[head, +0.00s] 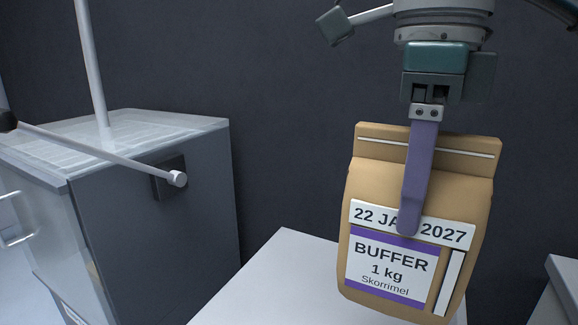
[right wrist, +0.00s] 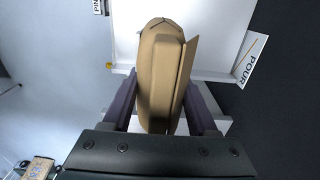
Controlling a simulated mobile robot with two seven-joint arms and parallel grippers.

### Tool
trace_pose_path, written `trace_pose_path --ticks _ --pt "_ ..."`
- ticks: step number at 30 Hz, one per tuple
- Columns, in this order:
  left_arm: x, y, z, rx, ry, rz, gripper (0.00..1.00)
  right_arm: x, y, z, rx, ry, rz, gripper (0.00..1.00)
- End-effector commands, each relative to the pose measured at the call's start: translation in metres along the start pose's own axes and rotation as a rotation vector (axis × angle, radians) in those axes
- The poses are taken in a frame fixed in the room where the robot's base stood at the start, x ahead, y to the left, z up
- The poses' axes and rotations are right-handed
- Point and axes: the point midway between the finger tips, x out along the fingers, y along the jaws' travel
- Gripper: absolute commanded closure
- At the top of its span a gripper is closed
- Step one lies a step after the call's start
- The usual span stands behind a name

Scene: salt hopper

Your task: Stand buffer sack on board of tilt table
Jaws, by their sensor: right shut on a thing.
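The buffer sack (head: 388,265) is a tan paper bag with a folded top and a purple and white label, and it hangs nearly upright, slightly tilted. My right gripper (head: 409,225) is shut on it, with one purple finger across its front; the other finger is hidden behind. In the right wrist view the sack (right wrist: 160,75) sits between both fingers of the gripper (right wrist: 163,105). Below it is a white board (right wrist: 212,45) with a POUR label, apparently the tilt table's. My left gripper is not in view.
A grey cabinet (head: 165,215) with a clear front stands at the left, with a rod lever (head: 110,157) sticking out from its side. A white surface (head: 275,285) lies below and left of the sack. Another small brown pack (right wrist: 38,168) shows at the wrist view's lower left.

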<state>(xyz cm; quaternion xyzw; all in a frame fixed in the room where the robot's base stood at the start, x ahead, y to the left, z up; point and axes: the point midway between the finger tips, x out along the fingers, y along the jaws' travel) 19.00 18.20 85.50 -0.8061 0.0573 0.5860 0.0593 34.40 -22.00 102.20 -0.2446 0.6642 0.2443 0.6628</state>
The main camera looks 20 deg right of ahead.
Motion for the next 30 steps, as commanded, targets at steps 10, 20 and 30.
trace_pose_path --ticks 10,20,30 --pt "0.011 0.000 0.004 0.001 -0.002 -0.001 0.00 0.081 0.000 0.001 -0.001 -0.003 0.001 1.00" --pt "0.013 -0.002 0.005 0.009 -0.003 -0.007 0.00 0.106 0.000 0.001 -0.001 -0.004 -0.001 1.00" --pt "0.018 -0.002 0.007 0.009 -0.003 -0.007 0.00 0.142 0.000 0.002 -0.002 -0.005 -0.002 1.00"
